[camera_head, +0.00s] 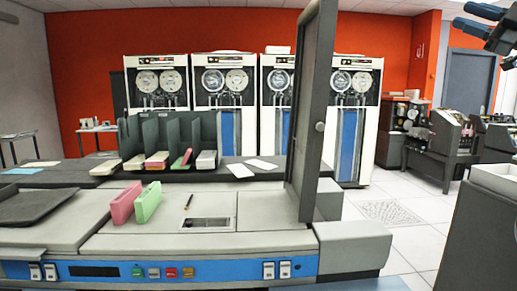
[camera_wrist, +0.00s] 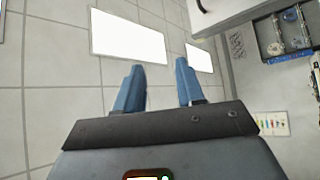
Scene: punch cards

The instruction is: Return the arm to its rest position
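My gripper (camera_head: 468,17) is at the top right corner of the head view, raised high and well away from the card machine. In the wrist view its two blue fingers (camera_wrist: 158,82) stand apart with nothing between them. The wrist camera looks up at ceiling tiles and bright light panels (camera_wrist: 130,35). Most of my arm is out of the head view.
The card machine (camera_head: 150,238) carries a pink card block (camera_head: 125,203) and a green card block (camera_head: 148,202) upright. A tall dark panel (camera_head: 312,110) rises at its right. Sorting bins (camera_head: 165,133) stand behind.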

